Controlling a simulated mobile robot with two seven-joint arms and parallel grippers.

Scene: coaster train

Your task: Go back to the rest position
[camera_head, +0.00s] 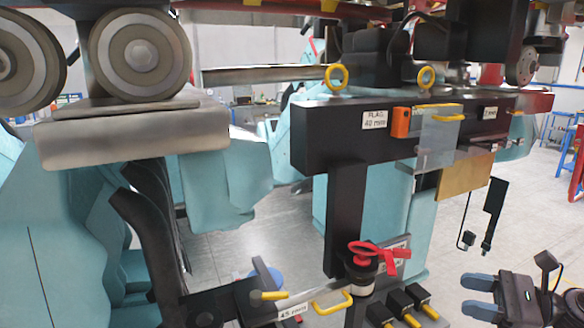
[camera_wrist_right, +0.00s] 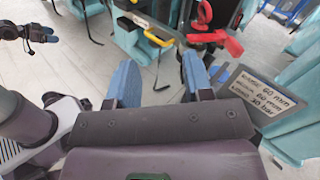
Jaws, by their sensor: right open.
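My right gripper (camera_head: 465,295) is at the lower right of the head view. Its two blue fingers are apart with nothing between them, and it is to the right of the black blocks with yellow handles. In the right wrist view, the same open fingers (camera_wrist_right: 160,62) point toward the coaster train's underside parts. A dark gripper with blue fingertips, which looks like my left one (camera_wrist_right: 45,34), shows at the upper left of that view; whether it is open is too small to tell.
The coaster train's black beam (camera_head: 335,135) spans the middle, with an orange clip (camera_head: 400,122) on it. A red knob with a red tag (camera_head: 365,252) is below; the red tag (camera_wrist_right: 228,42) also shows in the wrist view. A labelled plate (camera_wrist_right: 262,92) is right of my fingers. Grey floor shows around.

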